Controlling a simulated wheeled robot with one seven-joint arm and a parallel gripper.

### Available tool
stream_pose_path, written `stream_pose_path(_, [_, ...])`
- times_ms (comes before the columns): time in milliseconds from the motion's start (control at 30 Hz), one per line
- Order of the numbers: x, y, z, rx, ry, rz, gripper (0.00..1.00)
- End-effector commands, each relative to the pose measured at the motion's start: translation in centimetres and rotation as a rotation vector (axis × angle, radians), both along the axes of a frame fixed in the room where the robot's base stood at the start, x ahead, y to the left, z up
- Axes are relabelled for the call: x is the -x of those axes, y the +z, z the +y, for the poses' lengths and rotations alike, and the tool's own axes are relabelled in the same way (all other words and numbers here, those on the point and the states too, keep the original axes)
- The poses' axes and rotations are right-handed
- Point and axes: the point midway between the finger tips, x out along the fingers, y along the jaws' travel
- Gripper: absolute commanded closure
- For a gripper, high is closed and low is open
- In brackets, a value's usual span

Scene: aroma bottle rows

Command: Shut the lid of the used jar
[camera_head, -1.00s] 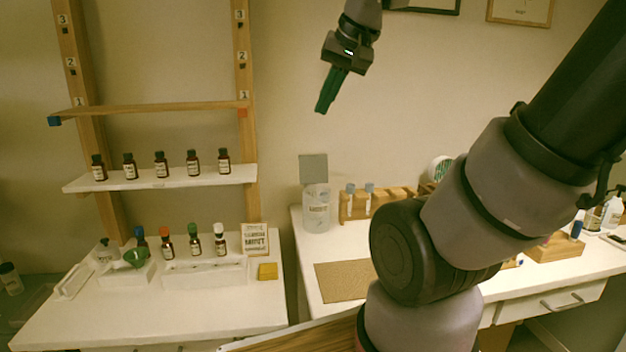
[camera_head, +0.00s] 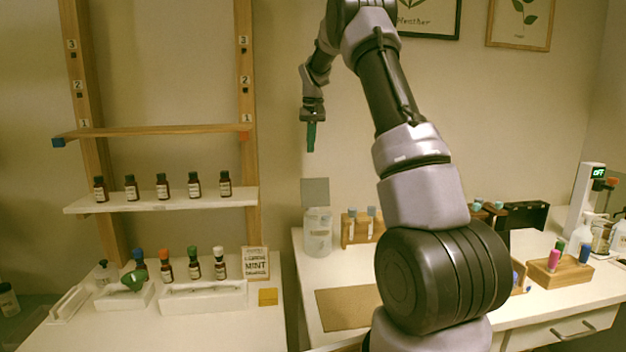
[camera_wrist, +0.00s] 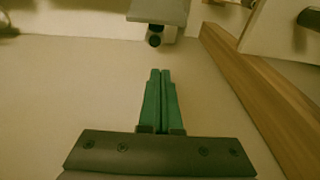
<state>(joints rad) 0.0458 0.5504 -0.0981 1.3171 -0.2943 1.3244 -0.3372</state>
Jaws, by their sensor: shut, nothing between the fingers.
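The jar (camera_head: 318,240), a clear container with a pale label, stands at the left end of the right-hand table. I cannot read the label. Its square grey lid (camera_head: 315,192) stands upright above the rim, so the jar is open. My gripper (camera_head: 311,149) points down in the air above the lid, apart from it. Its green fingers are together and empty; they also show closed in the wrist view (camera_wrist: 160,73). The jar cannot be made out in the wrist view.
A wooden rack (camera_head: 362,231) with blue-capped vials stands just right of the jar. A brown mat (camera_head: 346,309) lies in front. On the left, a white shelf (camera_head: 160,202) and table (camera_head: 215,327) hold brown bottles. My arm hides part of the right-hand table.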

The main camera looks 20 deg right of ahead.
Motion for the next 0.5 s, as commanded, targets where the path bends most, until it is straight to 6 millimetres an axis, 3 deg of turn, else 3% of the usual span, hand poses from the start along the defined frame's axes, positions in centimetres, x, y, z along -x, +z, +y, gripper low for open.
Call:
stream_pose_path(133, [-1.8,-2.3,-0.7,0.015,0.011,0.026,1.00])
stream_pose_path(367, [-2.3,-4.3,-0.9,0.017,0.013,0.034,1.00])
stream_pose_path(500, [-2.5,-6.9,-0.9,0.018,0.012,0.037,1.00])
